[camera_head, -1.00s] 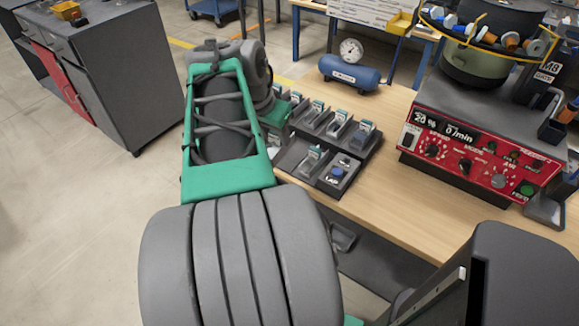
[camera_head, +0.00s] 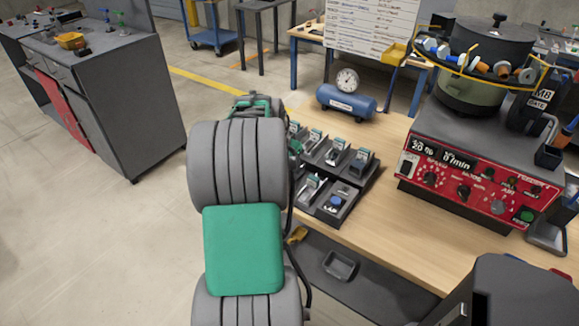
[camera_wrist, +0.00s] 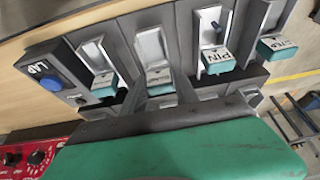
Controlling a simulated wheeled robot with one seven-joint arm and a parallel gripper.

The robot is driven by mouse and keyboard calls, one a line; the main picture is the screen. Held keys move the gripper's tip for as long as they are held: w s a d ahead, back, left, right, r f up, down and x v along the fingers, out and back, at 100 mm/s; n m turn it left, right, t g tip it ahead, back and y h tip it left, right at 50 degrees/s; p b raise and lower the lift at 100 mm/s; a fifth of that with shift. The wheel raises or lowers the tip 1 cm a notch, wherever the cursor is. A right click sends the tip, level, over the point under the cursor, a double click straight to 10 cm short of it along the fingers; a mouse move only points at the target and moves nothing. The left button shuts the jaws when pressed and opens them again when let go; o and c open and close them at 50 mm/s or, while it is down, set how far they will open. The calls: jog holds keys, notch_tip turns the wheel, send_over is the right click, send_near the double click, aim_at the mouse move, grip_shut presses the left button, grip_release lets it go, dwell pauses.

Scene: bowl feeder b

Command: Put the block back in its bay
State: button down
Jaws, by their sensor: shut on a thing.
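A dark tray of bays (camera_head: 349,178) sits at the left end of the wooden bench. Several silver blocks with teal, white-labelled ends stand in it; one reads PIN (camera_wrist: 217,60) and another STEP (camera_wrist: 277,46) in the wrist view. A bay with a blue knob (camera_wrist: 50,85) is at that row's left end.
A red control box (camera_head: 470,180) with a bowl feeder (camera_head: 478,75) stands right of the tray. A blue air tank with a gauge (camera_head: 346,98) is behind it. Bare bench (camera_head: 385,215) lies between tray and control box. A grey cabinet (camera_head: 125,95) stands left.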

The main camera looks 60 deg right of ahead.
jog(key=shift+f, duration=0.45)
jog(key=shift+f, duration=0.1)
jog(key=shift+f, duration=0.15)
jog(key=c, duration=0.9)
grip_release()
jog(key=shift+r, duration=0.4)
jog(key=v, duration=1.1)
jog(key=shift+a+r, duration=0.3)
